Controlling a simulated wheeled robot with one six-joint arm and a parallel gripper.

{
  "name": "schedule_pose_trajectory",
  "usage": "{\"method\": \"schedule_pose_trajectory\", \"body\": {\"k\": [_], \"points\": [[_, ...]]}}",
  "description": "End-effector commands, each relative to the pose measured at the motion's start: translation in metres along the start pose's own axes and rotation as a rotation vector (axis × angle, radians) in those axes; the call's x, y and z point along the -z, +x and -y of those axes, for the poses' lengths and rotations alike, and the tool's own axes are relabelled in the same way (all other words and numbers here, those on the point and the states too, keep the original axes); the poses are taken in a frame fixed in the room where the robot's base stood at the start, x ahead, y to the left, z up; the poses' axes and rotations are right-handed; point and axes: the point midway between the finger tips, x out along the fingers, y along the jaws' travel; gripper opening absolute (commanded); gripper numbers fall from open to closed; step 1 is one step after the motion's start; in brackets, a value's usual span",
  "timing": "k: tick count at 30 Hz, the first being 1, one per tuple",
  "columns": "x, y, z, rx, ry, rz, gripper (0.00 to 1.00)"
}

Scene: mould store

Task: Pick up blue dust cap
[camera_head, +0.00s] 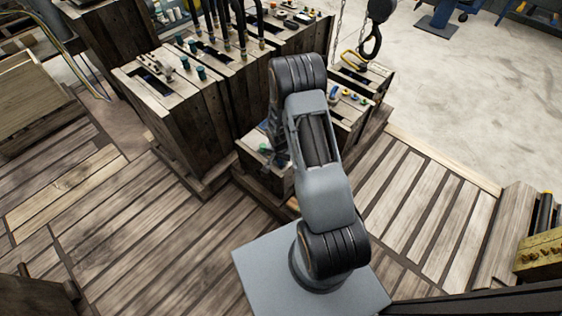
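Small coloured caps, blue (335,92) and yellow among them, sit in a row on a wooden mould block (352,122) just right of my arm's upper end. I cannot tell for sure which one is the blue dust cap. A small bluish piece (263,126) also shows left of my arm, too small to make out. My arm rises from its grey base plate, bends at the top and reaches down over a low wooden block (262,178) with a green part (265,148) on it. My gripper's fingers are hidden behind my own arm, so their opening does not show.
Tall wooden mould blocks (185,125) with teal pegs and dark hoses stand left and behind. A hook (372,40) on a chain hangs at the upper right, near a yellow handle (351,59).

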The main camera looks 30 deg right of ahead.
Motion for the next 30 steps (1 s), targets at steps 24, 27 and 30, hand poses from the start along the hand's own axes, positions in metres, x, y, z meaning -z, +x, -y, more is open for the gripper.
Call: {"method": "schedule_pose_trajectory", "body": {"k": [24,27,30], "points": [[-0.0001,0.0046,-0.0001,0.0,-0.001,0.0,0.08],[0.0001,0.0029,0.0,0.0,-0.001,0.0,0.08],[0.0011,-0.0029,0.0002,0.001,-0.001,-0.001,0.08]]}}
